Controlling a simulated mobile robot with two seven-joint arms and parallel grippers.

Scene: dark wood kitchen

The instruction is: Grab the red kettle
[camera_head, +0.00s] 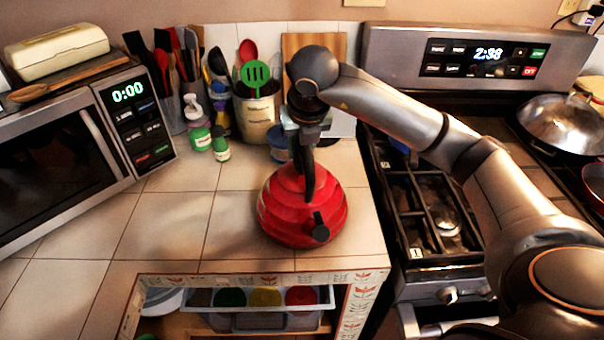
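The red kettle (285,210) has a ribbed, rounded body, a black handle that rises above it and a dark spout facing the front. It is upright over the front right part of the tiled counter. I cannot tell whether its base touches the tiles. My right arm reaches in from the right, and its gripper (306,138) points down at the top of the kettle's handle. The fingers overlap the handle in this view, so I cannot see whether they are closed on it. My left gripper is not in view.
A microwave (62,150) stands at the left. Utensil holders (256,112) and small jars (220,145) stand behind the kettle. A gas stove (432,205) adjoins the counter at the right, with a silver wok (560,122) on it. The tiles (165,225) left of the kettle are clear.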

